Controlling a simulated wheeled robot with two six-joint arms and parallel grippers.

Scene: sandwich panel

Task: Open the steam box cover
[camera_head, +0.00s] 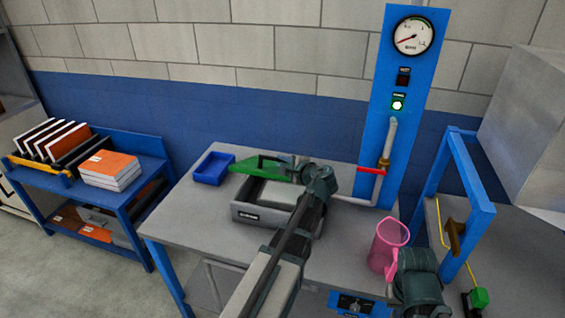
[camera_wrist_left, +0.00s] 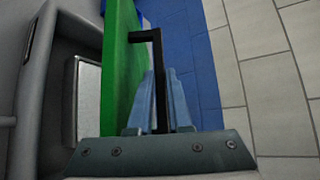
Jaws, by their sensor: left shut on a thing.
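The grey steam box (camera_head: 252,216) stands on the table with its top open and a pale inside showing. Its green cover (camera_head: 258,164) is raised at the back edge of the box, tilted up. In the left wrist view the cover (camera_wrist_left: 122,65) is seen nearly edge-on beside the open box (camera_wrist_left: 38,110), with a black handle (camera_wrist_left: 146,36) on its face. My left gripper (camera_head: 290,166) reaches over the box to the cover. In the left wrist view its fingers (camera_wrist_left: 160,95) are shut on the black handle.
A blue tray (camera_head: 213,169) lies left of the box. A pink jug (camera_head: 386,246) stands at the table's right, close to my right wrist. A white pipe with a red valve handle (camera_head: 371,170) runs down the blue gauge panel (camera_head: 385,130). The table's left front is clear.

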